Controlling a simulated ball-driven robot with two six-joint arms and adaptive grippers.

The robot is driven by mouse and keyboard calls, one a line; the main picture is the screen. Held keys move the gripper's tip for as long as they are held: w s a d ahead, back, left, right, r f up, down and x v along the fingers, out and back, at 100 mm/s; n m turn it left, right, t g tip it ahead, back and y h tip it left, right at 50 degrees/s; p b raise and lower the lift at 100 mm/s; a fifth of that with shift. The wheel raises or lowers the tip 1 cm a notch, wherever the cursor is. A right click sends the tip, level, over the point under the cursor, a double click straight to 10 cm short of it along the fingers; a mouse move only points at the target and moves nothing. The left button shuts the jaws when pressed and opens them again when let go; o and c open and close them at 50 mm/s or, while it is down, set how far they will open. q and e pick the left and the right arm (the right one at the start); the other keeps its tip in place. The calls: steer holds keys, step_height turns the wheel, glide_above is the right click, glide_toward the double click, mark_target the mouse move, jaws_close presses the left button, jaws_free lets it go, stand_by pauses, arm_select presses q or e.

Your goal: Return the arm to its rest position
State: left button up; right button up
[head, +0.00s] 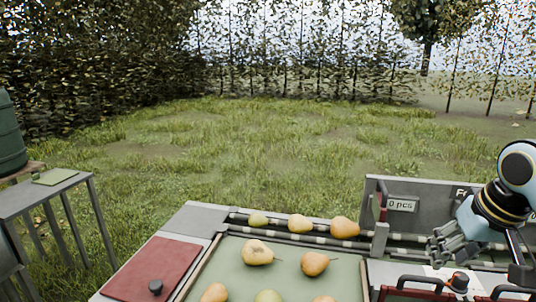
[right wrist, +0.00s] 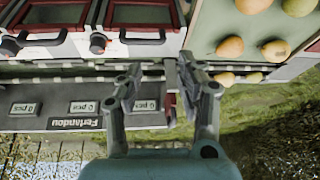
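My right arm comes in at the right edge of the head view. Its gripper (head: 440,243) is above the right part of the sorting bench, in front of the grey panel with the "0 pcs" display (head: 401,205). In the right wrist view the two fingers of this gripper (right wrist: 160,72) stand apart with nothing held between them. My left arm and gripper are not in view. Several pears, such as a yellow one (head: 257,252) and an orange one (head: 315,263), lie on the green tray surface (head: 341,278).
Three pears (head: 300,223) lie in a row along the back rails. A red board (head: 153,268) with a dark knob is at the bench's left. Red-framed bins (right wrist: 142,14) are on its right side. A side table (head: 38,201) and green barrel (head: 8,135) stand left. Grass behind is open.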

steer(key=s+a+f+n+h, duration=0.1)
steer(key=s+a+f, duration=0.2)
steer(key=s, duration=1)
steer(key=s+a+f+n, duration=0.1)
steer(key=s+a+f, duration=0.1)
steer(key=s, duration=1)
step_height(320, 180, down, 38)
steer(key=s+d+g+b, duration=0.2)
steer(key=s+b, duration=0.1)
steer(key=b, duration=0.8)
steer(key=s+f+b, duration=0.4)
steer(key=s+f, duration=0.5)
steer(key=f, duration=0.2)
steer(key=s+d+f+g+b, duration=0.1)
steer(key=s+f+b, duration=0.2)
steer(key=s+f, duration=0.5)
step_height(320, 180, down, 3)
steer(key=shift+s+f+b, duration=0.2)
steer(key=shift+s+b, duration=0.15)
steer(key=shift+s, duration=0.05)
steer(key=shift+g, duration=0.3)
